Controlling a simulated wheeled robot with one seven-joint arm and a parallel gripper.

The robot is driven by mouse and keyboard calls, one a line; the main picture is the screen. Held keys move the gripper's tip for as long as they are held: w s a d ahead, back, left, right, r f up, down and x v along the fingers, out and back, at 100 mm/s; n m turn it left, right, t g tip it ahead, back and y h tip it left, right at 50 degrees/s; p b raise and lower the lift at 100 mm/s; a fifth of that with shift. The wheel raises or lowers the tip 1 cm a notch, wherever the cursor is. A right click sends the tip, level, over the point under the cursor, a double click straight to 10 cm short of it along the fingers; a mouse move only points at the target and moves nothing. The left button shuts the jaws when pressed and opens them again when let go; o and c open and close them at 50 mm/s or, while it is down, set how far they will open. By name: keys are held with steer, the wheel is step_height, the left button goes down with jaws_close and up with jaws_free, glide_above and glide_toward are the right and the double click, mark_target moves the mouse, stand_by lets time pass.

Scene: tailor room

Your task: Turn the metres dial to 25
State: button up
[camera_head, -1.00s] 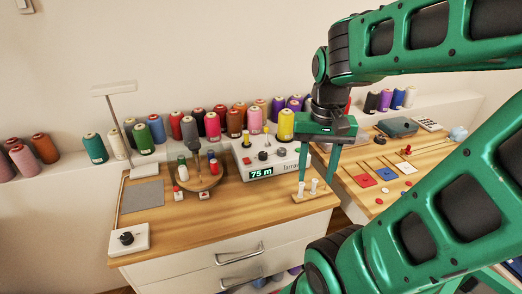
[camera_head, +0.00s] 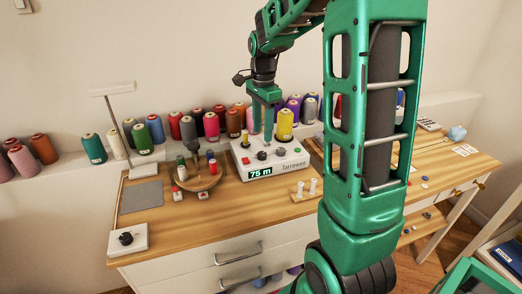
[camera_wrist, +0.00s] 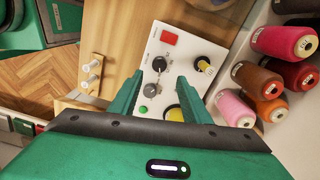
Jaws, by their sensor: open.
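The white winding machine (camera_head: 292,165) stands on the wooden table with a lit display (camera_head: 261,172) reading 75 m. In the wrist view its panel carries a black knob (camera_wrist: 159,64) and a grey knob (camera_wrist: 152,87); I cannot read which is the metres dial. My gripper (camera_head: 262,132) points down over the machine and is open and empty. In the wrist view its two fingers (camera_wrist: 160,79) stand on either side of the knobs, apart from them. How high the fingertips are above the panel is hard to tell.
A red patch (camera_wrist: 168,38) and a green button (camera_wrist: 143,109) are on the panel. A yellow spool (camera_head: 285,124) stands close behind my fingers, with several thread cones along the ledge. A peg rack (camera_head: 304,191) stands front right, a spool stand (camera_head: 200,184) left.

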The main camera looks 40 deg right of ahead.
mark_target(263, 153)
step_height(263, 153, down, 8)
steer(key=shift+f, duration=0.25)
steer(key=c, duration=1)
steer(key=shift+d, duration=0.2)
steer(key=shift+c, duration=0.2)
steer(key=shift+a, duration=0.15)
